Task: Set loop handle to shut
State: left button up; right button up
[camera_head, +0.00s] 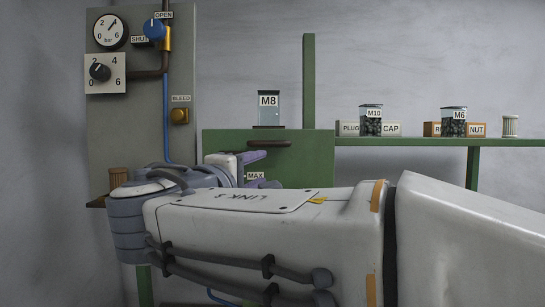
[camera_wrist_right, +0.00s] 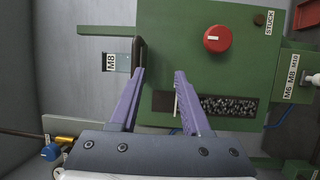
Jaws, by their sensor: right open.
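A dark brown loop handle (camera_head: 268,143) sits on the upper front of the green machine, below the M8 jar. It also shows in the right wrist view (camera_wrist_right: 139,48), near the tip of the left-hand finger. My right gripper (camera_head: 266,168) has purple fingers, partly hidden behind my arm in the head view. In the right wrist view it (camera_wrist_right: 160,72) is open, with nothing held between its fingers. I cannot tell whether a finger touches the handle. My left gripper is out of view.
A blue knob (camera_head: 154,29) with OPEN and SHUT labels is on the grey panel at left, above a BLEED button (camera_head: 180,116). A red knob (camera_wrist_right: 217,39) is on the green machine. The M8 jar (camera_head: 269,110) stands on top. A green shelf (camera_head: 440,141) holds jars.

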aim_at(270, 141)
jog(key=r, duration=0.2)
jog(key=w+r+t+p, duration=0.1)
jog(key=shift+r+h, duration=0.4)
jog(key=p+x, duration=0.4)
jog(key=x, duration=0.4)
jog(key=shift+f, duration=0.1)
jog(key=shift+w+d+f+p, duration=0.1)
jog(key=shift+w+p, duration=0.2)
jog(key=shift+w, duration=0.15)
grip_shut()
